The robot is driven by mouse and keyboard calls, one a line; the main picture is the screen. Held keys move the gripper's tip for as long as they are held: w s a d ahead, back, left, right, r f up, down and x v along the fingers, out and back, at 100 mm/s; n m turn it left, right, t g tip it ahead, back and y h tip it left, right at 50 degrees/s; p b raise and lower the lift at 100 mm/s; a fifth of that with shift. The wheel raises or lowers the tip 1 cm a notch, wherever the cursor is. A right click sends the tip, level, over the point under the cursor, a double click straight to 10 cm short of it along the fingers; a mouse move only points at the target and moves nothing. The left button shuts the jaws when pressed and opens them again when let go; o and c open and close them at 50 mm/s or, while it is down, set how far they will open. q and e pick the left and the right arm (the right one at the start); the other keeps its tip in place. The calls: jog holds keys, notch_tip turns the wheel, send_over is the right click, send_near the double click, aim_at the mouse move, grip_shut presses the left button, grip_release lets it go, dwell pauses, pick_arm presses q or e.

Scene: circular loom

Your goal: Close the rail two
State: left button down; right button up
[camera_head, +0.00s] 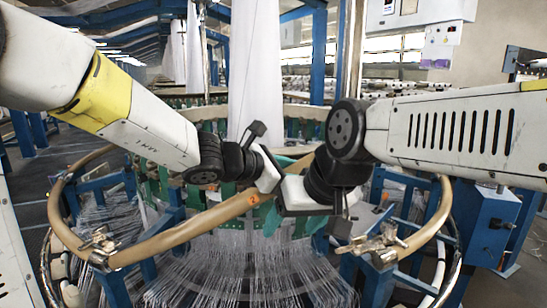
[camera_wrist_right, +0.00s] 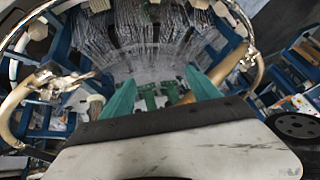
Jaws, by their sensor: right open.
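A tan curved rail segment (camera_head: 185,232) runs from the metal clamp (camera_head: 100,246) at the front left up toward the middle of the loom. An orange spot shows on it, and its far part passes behind my grippers. Another tan rail (camera_head: 432,222) curves round the right side to a metal clamp (camera_head: 377,246). The front between the clamps has no rail across it. My right gripper (camera_head: 295,222) is open, its teal fingers pointing down above the threads; they also show apart and empty in the right wrist view (camera_wrist_right: 160,95). My left gripper (camera_head: 266,178) is close beside it; its fingertips are unclear.
White threads (camera_head: 245,270) fan out below the front opening. Blue loom frame posts and a blue box (camera_head: 487,225) stand at the sides. A tall white fabric column (camera_head: 255,70) rises behind my grippers. My two wrists leave little room between them.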

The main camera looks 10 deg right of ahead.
dwell(0.5)
jog(key=shift+w+d+r, duration=0.1)
jog(key=shift+r, duration=0.1)
jog(key=c, duration=0.5)
jog(key=w+d+r+m, duration=0.1)
jog(key=d+r, duration=0.1)
jog(key=w+d+r+m, duration=0.1)
jog(key=d+r, duration=0.1)
jog(key=r, duration=0.1)
jog(key=w+d+r+m+g, duration=0.1)
jog(key=d+r, duration=0.2)
jog(key=shift+d+r+m, duration=0.1)
jog(key=shift+r+m, duration=0.05)
jog(key=shift+m, duration=0.15)
grip_shut()
jog(key=w+d+r+m+g+h, duration=0.15)
jog(key=w+d+r, duration=0.25)
jog(key=r, duration=0.6)
jog(key=w+d+r+m+g+h, duration=0.1)
jog(key=w+d+r+m+h, duration=0.25)
jog(key=r, duration=0.55)
jog(key=shift+n+t, duration=0.25)
jog(key=shift+n, duration=0.65)
jog(key=x, duration=1.4)
jog(key=shift+w+d+r, duration=0.15)
jog(key=shift+w+d, duration=0.1)
jog(key=shift+w, duration=0.1)
